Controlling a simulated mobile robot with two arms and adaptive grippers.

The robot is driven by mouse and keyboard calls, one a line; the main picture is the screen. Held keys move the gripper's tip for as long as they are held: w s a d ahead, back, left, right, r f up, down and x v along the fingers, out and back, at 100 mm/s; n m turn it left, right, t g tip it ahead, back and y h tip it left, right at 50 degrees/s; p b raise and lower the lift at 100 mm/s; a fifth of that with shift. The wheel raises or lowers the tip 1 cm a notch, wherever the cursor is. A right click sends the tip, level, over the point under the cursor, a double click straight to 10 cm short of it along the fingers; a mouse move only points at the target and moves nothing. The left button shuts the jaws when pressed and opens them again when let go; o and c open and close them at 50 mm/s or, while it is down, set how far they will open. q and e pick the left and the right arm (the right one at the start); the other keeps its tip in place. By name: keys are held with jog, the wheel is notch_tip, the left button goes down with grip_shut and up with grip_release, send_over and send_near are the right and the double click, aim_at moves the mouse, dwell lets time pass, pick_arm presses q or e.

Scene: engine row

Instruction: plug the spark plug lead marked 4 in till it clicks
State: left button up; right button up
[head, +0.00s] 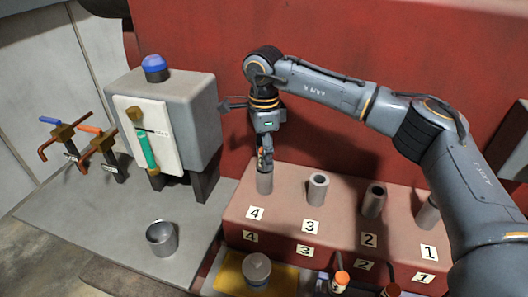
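The grey tube marked 4 (264,183) stands at the left end of the red engine block (288,212), above its white number label (255,213). My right gripper (265,160) points down right over this tube, its fingertips at or just above the rim. The fingers look close together with a small orange-brown patch between them. I cannot tell whether they hold the lead marked 4, and I cannot make out that lead elsewhere. My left gripper is not in view.
Tubes 3 (317,190), 2 (373,201) and 1 (428,213) stand to the right. Orange-topped pieces (340,281) are in front. A grey box (190,95), a metal cup (162,239) and a grey-lidded jar (256,267) on a yellow mat (229,272) are nearby.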

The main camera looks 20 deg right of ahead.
notch_tip(320, 180, up, 12)
dwell(0.6)
jog(key=shift+f, duration=0.1)
